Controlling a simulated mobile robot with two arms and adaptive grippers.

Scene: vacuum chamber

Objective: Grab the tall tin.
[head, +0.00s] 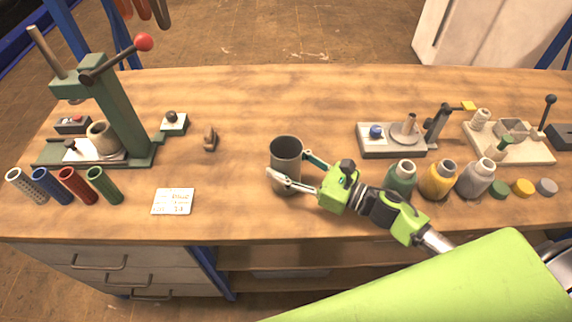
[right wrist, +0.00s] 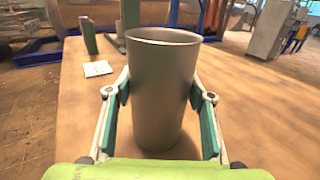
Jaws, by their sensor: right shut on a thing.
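The tall tin (head: 287,163) is a plain grey metal cylinder with an open top. It stands upright at the middle of the wooden bench. My right gripper (head: 291,172) reaches it from the right and is shut on it, with one finger on each side. In the right wrist view the tin (right wrist: 162,95) fills the space between the teal-padded fingers. I cannot tell whether its base touches the bench. My left gripper is not in the head view.
A green press (head: 121,110) and several coloured tubes (head: 73,186) stand at the left. A card (head: 173,202) lies left of the tin. Several bottles (head: 438,180), coloured caps (head: 523,188) and two fixtures (head: 392,140) (head: 510,142) are at the right. The bench behind the tin is clear.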

